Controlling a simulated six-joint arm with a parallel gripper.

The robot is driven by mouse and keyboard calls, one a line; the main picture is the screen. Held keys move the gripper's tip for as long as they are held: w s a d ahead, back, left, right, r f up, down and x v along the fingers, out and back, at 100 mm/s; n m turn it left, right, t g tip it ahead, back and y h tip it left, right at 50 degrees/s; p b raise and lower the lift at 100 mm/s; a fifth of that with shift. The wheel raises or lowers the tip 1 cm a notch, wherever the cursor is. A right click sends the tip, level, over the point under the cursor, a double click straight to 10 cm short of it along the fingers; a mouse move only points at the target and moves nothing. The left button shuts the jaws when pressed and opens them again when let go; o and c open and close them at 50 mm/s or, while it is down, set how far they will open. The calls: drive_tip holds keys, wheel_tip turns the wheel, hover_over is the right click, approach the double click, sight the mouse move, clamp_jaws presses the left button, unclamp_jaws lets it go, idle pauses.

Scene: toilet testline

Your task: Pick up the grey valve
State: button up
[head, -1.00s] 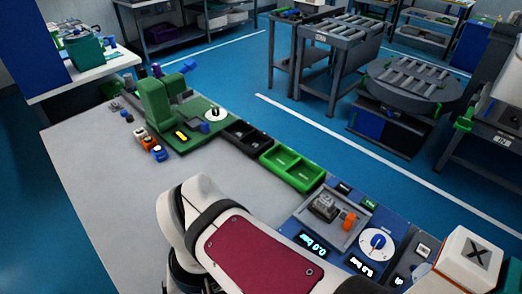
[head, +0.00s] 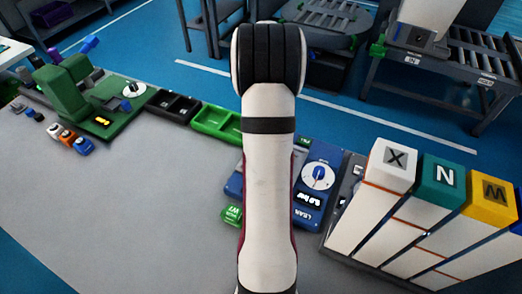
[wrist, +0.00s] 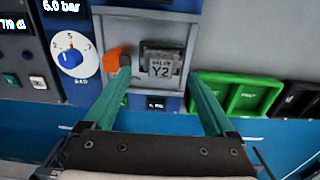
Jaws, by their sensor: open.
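The grey valve (wrist: 161,65), a block marked "VALVE Y2", sits in a grey square fixture (wrist: 188,30) on a blue panel in the wrist view. My gripper (wrist: 158,73) is open, with its two green fingers pointing toward the fixture. One finger is on each side of the valve in the picture, with visible gaps; I cannot tell how far above it they are. In the head view my arm hides the gripper and the valve.
An orange part (wrist: 116,59) lies in the fixture by my left-hand finger. A blue-knobbed dial (wrist: 72,55) is at left. A green bin (wrist: 250,96) is at right. Tall lettered boxes (head: 392,160) stand right of my arm in the head view.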

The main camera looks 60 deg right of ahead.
wheel_tip(320, 180, down, 7)
drive_tip(key=shift+w+d+r, duration=0.1)
drive_tip(key=c, duration=1.3)
